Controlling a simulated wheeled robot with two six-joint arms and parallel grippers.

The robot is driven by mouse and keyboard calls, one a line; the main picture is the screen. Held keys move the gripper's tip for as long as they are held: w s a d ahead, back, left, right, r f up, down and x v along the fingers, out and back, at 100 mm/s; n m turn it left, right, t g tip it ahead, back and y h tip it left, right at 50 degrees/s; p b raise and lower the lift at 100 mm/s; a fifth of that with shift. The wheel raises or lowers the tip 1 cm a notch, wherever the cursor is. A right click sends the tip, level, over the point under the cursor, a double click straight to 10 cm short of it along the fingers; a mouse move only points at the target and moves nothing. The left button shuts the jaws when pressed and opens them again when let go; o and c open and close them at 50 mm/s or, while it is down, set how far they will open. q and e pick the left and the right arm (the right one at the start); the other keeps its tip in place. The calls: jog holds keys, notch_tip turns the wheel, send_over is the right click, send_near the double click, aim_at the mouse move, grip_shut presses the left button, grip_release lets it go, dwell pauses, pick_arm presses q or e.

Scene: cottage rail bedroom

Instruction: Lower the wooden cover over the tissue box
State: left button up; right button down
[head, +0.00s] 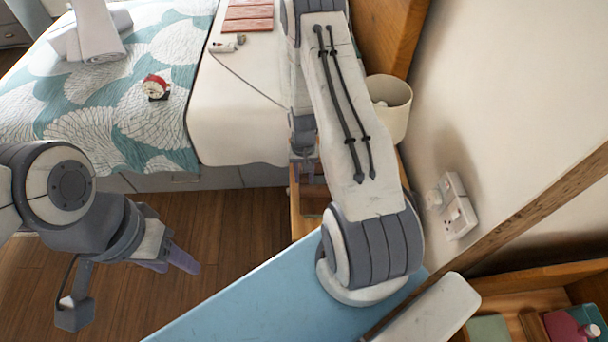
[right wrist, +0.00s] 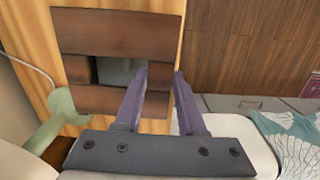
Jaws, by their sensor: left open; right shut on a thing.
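The wooden cover (right wrist: 85,43) is a dark brown slatted piece with a rectangular opening, seen in the right wrist view. My right gripper (right wrist: 160,73) is shut on its right part, one finger over the cover and the other at its edge. In the head view my right gripper (head: 305,170) is partly hidden by my arm, with a brown part of the cover (head: 313,192) just below it. A grey-green surface shows through the opening; I cannot tell whether it is the tissue box. My left gripper (head: 178,262) is open and empty above the floor.
A light wooden surface (right wrist: 68,20) lies behind the cover. A pale bin-like container (head: 395,110) stands by the wall. A blue board (head: 260,300) spans the front. The bed holds a red clock (head: 156,86) and a corded white device (head: 222,46). Floor at left is clear.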

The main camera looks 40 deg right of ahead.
jog(key=shift+f+b, duration=0.85)
jog(key=shift+f, duration=0.3)
jog(key=shift+c, duration=2.1)
grip_release()
jog(key=r, duration=0.7)
jog(key=r+b, duration=0.1)
jog(key=r, duration=0.2)
jog(key=shift+w+d+r, duration=0.15)
jog(key=shift+w+r, duration=0.1)
jog(key=shift+w, duration=0.05)
